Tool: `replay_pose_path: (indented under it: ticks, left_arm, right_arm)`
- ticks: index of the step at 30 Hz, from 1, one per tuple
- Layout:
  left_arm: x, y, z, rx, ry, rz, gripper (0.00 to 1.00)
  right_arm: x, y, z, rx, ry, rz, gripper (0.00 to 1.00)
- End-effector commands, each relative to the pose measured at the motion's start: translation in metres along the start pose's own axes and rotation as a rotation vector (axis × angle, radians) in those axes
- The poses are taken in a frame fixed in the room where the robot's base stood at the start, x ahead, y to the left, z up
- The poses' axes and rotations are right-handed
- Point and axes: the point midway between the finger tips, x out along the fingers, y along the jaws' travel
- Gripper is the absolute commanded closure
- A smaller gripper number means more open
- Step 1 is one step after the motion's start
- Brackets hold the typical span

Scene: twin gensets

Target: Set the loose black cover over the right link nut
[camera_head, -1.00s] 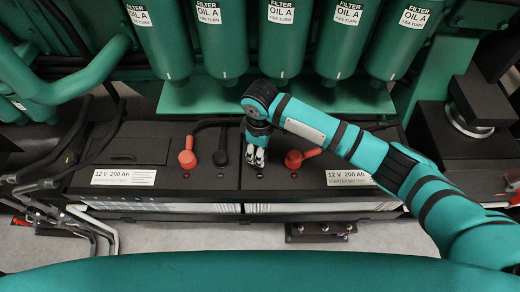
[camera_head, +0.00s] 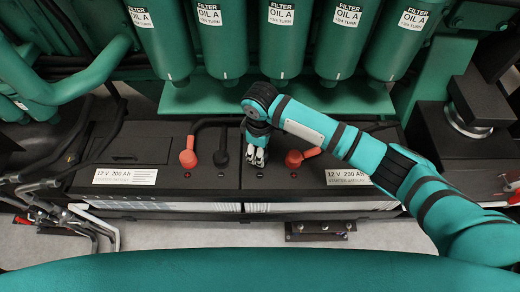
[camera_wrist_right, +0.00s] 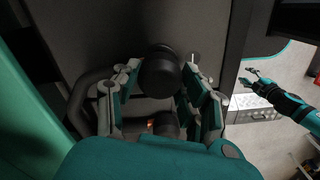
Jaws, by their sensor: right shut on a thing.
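My right gripper (camera_head: 257,158) is low over the left part of the right battery's top, between a black terminal cap (camera_head: 222,157) and a red one (camera_head: 293,158). In the right wrist view its fingers (camera_wrist_right: 160,95) stand on both sides of a round black cover (camera_wrist_right: 158,75) and are shut on it. The right link nut cannot be made out; the gripper and cover hide the area below. A small orange-copper spot (camera_wrist_right: 151,123) shows low between the fingers. My left gripper (camera_wrist_right: 248,77) shows in the right wrist view, fingers spread and empty, away from the cover.
Two dark batteries with white labels (camera_head: 125,177) stand side by side. Another red cap (camera_head: 187,158) is on the left one. Teal oil filters (camera_head: 283,35) hang close behind the arm above a teal ledge (camera_head: 200,98).

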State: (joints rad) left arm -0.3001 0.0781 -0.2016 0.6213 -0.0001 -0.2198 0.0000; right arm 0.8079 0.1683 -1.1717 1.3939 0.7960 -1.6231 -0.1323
Motion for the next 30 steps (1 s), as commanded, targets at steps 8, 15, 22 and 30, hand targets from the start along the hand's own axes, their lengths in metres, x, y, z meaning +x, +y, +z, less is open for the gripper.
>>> replay_pose_path:
  ticks: [8, 15, 22, 30]
  left_arm:
    - [0.002, -0.001, 0.000, -0.001, 0.000, -0.001, 0.60]
    - [0.004, -0.001, 0.001, -0.001, -0.001, -0.002, 0.60]
    - [0.006, -0.002, 0.001, -0.001, -0.001, -0.003, 0.60]
    - [0.006, -0.003, 0.001, -0.002, -0.002, -0.003, 0.60]
  right_arm:
    - [0.006, 0.000, 0.000, 0.000, -0.001, 0.000, 0.79]
    - [0.013, 0.000, 0.000, 0.000, -0.001, 0.000, 0.79]
    - [0.020, 0.000, 0.000, 0.000, 0.000, 0.000, 0.79]
    - [0.020, 0.000, 0.000, 0.000, 0.001, 0.000, 0.54]
